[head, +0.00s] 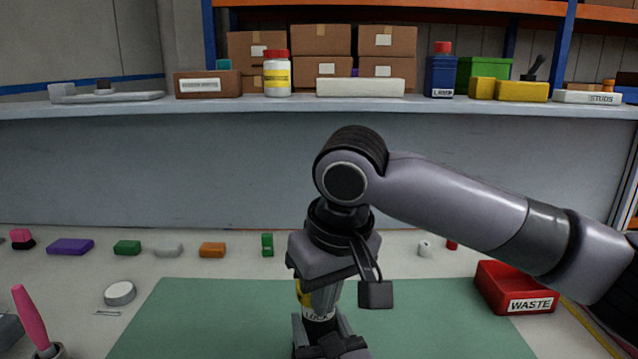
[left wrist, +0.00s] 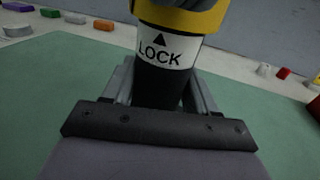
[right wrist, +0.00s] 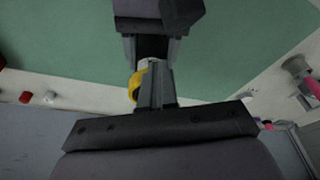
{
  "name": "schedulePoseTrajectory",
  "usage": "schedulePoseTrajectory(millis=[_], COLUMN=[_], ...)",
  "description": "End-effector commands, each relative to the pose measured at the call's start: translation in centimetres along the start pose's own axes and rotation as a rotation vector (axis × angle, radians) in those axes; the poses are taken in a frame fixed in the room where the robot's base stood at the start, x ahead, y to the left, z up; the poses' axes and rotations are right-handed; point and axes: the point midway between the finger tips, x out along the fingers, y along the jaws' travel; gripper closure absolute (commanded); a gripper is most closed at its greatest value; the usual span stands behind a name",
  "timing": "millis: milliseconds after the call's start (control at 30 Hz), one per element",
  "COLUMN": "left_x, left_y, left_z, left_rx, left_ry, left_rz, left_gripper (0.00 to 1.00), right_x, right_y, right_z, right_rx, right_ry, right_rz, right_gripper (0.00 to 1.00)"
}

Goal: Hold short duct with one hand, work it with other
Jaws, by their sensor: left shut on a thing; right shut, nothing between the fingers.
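The short duct (left wrist: 160,70) stands between the fingers of my left gripper (left wrist: 155,92) in the left wrist view. It has a black lower part, a white band marked LOCK with an arrow, and a yellow collar (left wrist: 185,18) above. In the head view the duct (head: 318,315) shows in part below my right gripper (head: 325,298). My left gripper (head: 325,340) is shut on it low in the picture. My right gripper points down at the duct's top, its fingers (right wrist: 157,88) shut and empty beside the yellow collar (right wrist: 135,84). Whether they touch it is unclear.
A green mat (head: 210,320) lies under the work. A red WASTE bin (head: 515,288) stands at the right. Several small coloured blocks, such as a purple one (head: 70,246), line the back of the table. A shelf (head: 270,104) with boxes and bottles runs behind.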

Motion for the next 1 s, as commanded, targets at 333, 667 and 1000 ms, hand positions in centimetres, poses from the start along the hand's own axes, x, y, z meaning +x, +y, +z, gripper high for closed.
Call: schedulePoseTrajectory(millis=[333, 667, 1000], left_x=[-0.4, -0.2, -0.1], left_y=[-0.3, -0.1, 0.0], left_z=[-0.1, -0.1, -0.1], left_rx=[-0.002, -0.002, -0.001], left_ry=[0.001, 0.001, 0.002], left_rz=[-0.01, -0.005, 0.0], left_gripper=[0.91, 0.91, 0.91], right_x=[-0.1, -1.2, -5.0], right_y=[0.1, -0.2, -0.2], right_z=[-0.1, 0.3, -0.6], right_rx=[0.005, 0.005, 0.003], right_ry=[0.01, 0.008, 0.004], right_rz=[0.002, 0.002, 0.002], right_gripper=[1.0, 1.0, 1.0])
